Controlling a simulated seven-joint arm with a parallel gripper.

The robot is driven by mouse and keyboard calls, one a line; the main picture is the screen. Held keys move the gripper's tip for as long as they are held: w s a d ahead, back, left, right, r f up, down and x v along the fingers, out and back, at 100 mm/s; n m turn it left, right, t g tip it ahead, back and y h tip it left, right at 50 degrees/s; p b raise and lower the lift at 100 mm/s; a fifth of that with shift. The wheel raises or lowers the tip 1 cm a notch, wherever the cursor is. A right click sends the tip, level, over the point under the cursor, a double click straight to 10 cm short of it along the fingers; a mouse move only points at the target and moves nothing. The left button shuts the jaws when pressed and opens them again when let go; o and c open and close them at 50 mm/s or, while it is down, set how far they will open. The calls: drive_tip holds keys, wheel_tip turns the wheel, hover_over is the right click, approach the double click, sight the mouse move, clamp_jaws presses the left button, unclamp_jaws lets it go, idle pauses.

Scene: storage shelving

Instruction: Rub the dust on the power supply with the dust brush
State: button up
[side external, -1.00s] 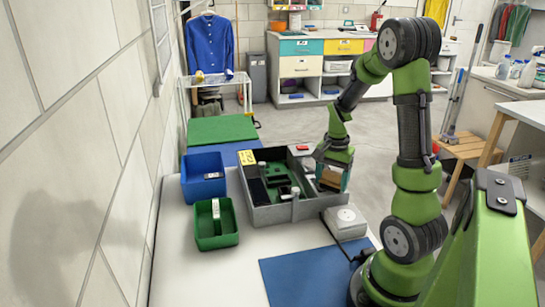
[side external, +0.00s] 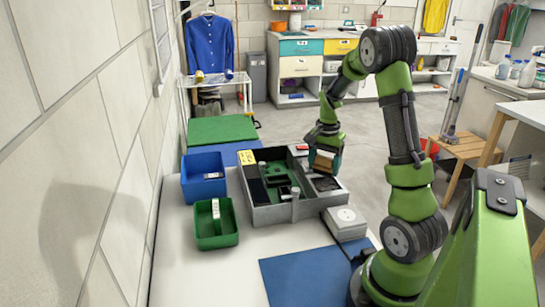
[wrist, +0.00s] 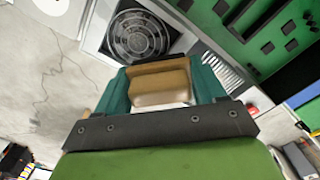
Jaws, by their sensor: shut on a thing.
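My gripper (side external: 324,155) is shut on the dust brush (wrist: 160,84), a tan wooden block with a pale strip along its lower edge in the wrist view. The brush also shows as a brown block (side external: 323,161) in the side view. The power supply (wrist: 138,34) is a grey metal unit with a round dark fan grille. It sits in the right part of the open grey computer case (side external: 277,213). The brush is over or close to the power supply's far end; I cannot tell whether they touch. Dust cannot be made out clearly.
A white box with a round top mark (side external: 345,222) stands right against the case's near side. A blue bin (side external: 203,177) and a green bin (side external: 216,222) stand left of the case. A blue mat (side external: 305,277) lies clear in front.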

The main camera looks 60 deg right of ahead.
drive_tip(key=shift+r, duration=3.4)
drive_tip(key=w+a+r+n, duration=0.1)
drive_tip(key=w+a+n, duration=0.2)
drive_tip(key=a+n, duration=0.3)
drive_tip(key=w+a+r+n, duration=0.1)
drive_tip(key=w+a+n, duration=0.2)
drive_tip(key=a, duration=0.9)
drive_tip(key=w+a+r+n, duration=0.1)
drive_tip(key=w+a+n, duration=0.2)
drive_tip(key=a+n, duration=0.6)
drive_tip(key=shift+a+r, duration=0.15)
drive_tip(key=shift+a, duration=0.45)
drive_tip(key=shift+w, duration=0.1)
